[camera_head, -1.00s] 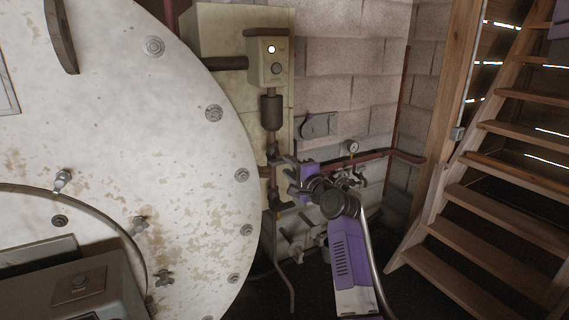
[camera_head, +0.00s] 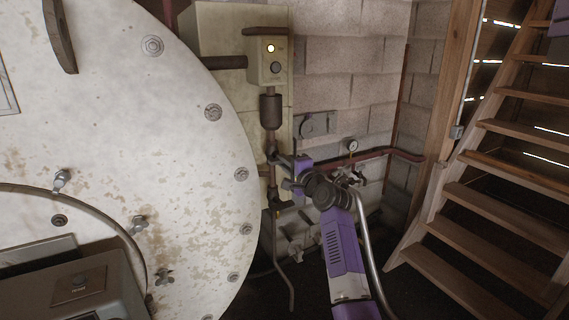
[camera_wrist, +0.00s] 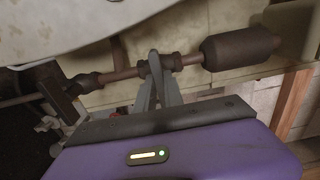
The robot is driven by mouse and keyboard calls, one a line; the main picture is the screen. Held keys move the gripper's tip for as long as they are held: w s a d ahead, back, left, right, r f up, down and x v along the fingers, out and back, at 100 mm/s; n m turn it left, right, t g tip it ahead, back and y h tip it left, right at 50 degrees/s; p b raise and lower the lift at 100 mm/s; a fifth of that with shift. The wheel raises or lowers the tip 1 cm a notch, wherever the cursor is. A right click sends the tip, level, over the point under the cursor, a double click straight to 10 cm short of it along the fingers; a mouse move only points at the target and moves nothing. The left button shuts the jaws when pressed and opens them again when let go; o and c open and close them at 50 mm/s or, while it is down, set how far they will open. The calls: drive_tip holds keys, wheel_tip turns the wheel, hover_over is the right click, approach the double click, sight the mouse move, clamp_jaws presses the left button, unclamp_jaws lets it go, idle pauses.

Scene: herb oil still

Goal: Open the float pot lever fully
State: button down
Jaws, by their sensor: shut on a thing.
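The float pot (camera_head: 271,110), a dark brown cylinder, sits on the vertical pipe beside the big pale round drum. It also shows in the wrist view (camera_wrist: 240,48), with a valve fitting (camera_wrist: 170,62) along the same pipe. My gripper (camera_head: 286,172) is at that pipe, below the pot. In the wrist view my gripper's grey fingers (camera_wrist: 154,75) come together at the fitting and are shut on the lever. The lever is almost wholly hidden by the fingers, so its exact angle cannot be told.
A control box (camera_head: 268,62) with a lit lamp is above the pot. A pressure gauge (camera_head: 352,146) and a red-brown pipe (camera_head: 405,156) run along the block wall to the right. Wooden stairs (camera_head: 490,190) stand far right. The drum (camera_head: 150,130) fills the left.

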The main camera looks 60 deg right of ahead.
drive_tip(key=shift+f+n+b, duration=0.1)
drive_tip(key=shift+n+b, duration=0.2)
drive_tip(key=shift+f+n+b, duration=0.1)
drive_tip(key=shift+n+b, duration=5.35)
drive_tip(key=shift+n, duration=3.25)
drive_tip(key=c, duration=1.5)
unclamp_jaws()
drive_tip(key=shift+o, duration=0.2)
drive_tip(key=v, duration=0.8)
